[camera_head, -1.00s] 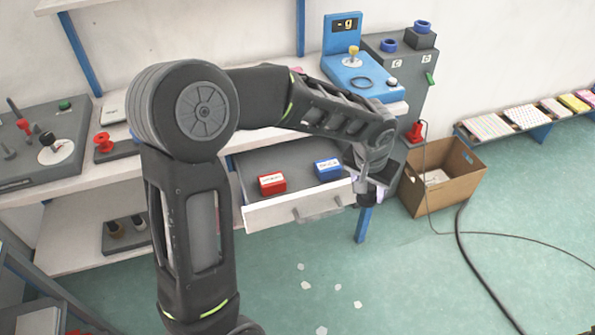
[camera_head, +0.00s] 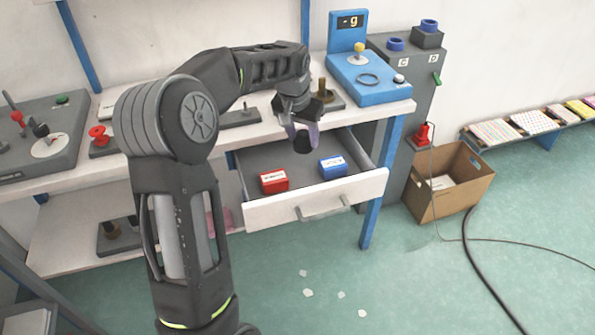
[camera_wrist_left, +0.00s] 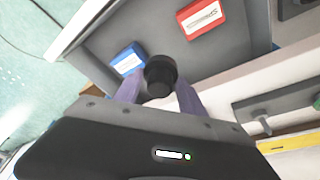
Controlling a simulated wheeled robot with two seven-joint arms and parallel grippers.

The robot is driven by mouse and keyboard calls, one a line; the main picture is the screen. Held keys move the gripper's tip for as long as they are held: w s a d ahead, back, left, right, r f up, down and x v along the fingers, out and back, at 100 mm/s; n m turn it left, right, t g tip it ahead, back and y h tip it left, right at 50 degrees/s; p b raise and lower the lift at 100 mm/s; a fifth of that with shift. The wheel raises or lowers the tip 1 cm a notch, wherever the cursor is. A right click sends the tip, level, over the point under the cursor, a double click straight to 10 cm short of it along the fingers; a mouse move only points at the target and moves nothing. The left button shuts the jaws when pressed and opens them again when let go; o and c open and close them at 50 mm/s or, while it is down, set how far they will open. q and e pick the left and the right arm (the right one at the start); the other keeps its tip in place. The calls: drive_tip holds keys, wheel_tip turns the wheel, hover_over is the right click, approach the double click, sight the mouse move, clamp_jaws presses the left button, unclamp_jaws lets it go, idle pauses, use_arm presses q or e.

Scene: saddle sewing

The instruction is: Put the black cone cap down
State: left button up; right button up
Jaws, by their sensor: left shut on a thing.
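The black cone cap (camera_head: 303,142) is a small dark piece held between the fingertips of my left gripper (camera_head: 302,130), above the back part of the open drawer. In the left wrist view the cap (camera_wrist_left: 160,74) sits between the two purple fingers (camera_wrist_left: 160,92), with the drawer floor behind it. My left gripper is shut on it and points downward. My right gripper is not in view.
The open drawer (camera_head: 310,206) holds a red box (camera_head: 274,181) and a blue box (camera_head: 332,167), with bare grey floor around them. A cardboard box (camera_head: 447,186) and cable lie on the floor.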

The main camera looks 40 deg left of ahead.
use_arm(q)
hover_over(304, 173)
drive_tip(key=s, duration=0.1)
drive_tip(key=shift+f, duration=2.5)
drive_tip(key=shift+f, duration=2.45)
drive_tip(key=shift+f, duration=0.2)
drive_tip(key=o, duration=1.5)
drive_tip(key=shift+c, duration=0.2)
drive_tip(key=shift+r, duration=0.1)
